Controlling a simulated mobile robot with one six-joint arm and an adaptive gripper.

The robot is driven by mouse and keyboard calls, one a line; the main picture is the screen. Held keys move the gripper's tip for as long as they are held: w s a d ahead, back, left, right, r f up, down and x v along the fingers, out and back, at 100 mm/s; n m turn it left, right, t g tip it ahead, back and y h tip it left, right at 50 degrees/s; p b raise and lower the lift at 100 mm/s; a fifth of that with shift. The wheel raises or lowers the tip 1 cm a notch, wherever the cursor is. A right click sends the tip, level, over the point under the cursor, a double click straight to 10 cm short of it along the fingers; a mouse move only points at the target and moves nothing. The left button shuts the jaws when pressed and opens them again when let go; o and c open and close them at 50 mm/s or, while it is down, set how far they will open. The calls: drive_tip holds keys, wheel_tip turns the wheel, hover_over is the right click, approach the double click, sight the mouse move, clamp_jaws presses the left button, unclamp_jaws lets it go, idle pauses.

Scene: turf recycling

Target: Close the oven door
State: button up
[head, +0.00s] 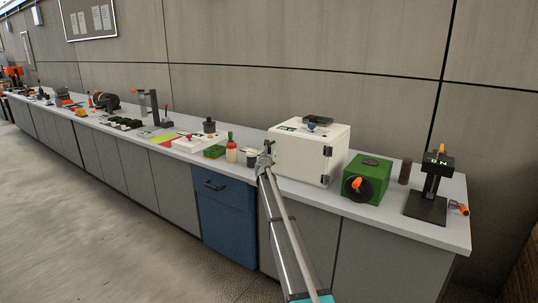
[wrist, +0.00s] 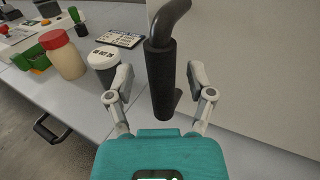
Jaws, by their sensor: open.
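The oven is a white box (head: 312,133) on the bench, with dark hinges on the right edge of its door (head: 298,158). I cannot tell whether the door stands slightly ajar. My gripper (head: 265,155) is at the door's left edge. In the wrist view my gripper (wrist: 160,78) is open, with one finger on each side of a black, bent handle (wrist: 163,85). The handle is between the fingers, and neither finger is clearly closed on it. The pale door surface (wrist: 255,70) fills the right side of that view.
A green box (head: 372,178) stands right of the oven. A blue cabinet (head: 227,222) is below the bench (head: 410,220). The floor in front is clear.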

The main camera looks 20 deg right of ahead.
drive_tip(key=v, duration=1.1)
drive_tip(key=shift+s+a, duration=0.1)
drive_tip(key=shift+s, duration=0.05)
